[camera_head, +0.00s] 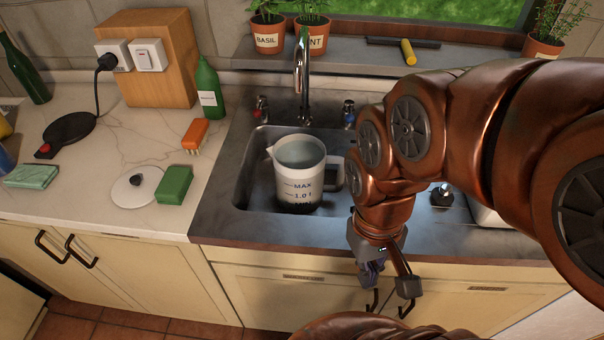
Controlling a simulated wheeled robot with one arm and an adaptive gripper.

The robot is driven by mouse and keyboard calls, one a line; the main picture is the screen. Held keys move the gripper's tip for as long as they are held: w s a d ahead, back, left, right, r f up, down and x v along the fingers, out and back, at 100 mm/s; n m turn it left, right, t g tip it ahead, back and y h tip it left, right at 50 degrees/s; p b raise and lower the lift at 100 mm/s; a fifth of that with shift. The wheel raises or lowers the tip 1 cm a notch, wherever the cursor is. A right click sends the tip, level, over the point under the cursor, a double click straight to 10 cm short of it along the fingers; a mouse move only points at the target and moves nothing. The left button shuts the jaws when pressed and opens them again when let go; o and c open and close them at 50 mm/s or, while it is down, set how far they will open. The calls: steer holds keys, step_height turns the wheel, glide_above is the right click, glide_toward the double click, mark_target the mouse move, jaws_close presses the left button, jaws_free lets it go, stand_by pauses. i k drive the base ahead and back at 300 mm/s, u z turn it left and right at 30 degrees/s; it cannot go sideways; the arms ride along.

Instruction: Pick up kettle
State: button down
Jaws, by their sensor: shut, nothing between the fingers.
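The kettle (300,172) is a pale grey, open-topped jug with a spout on its left, a handle on its right and "MAX" and "1.0 l" marks. It stands upright in the sink basin (246,178), under the tap (302,70). My gripper (388,284) points down in front of the sink's front edge, to the right of the kettle and nearer to me. It is shut and empty, apart from the kettle. My arm hides part of the sink to the right of the kettle's handle.
A white lid (135,188), green sponge (174,184), orange brush (195,134), green bottle (209,90) and black round base (70,128) with a cord are on the left counter. A wooden socket box (160,85) stands behind. Potted herbs (267,34) line the sill.

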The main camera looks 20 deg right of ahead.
mark_target(299, 160)
steer(key=k, duration=0.5)
steer(key=u, duration=1.9)
steer(key=i, duration=1.2)
steer(key=z, duration=2)
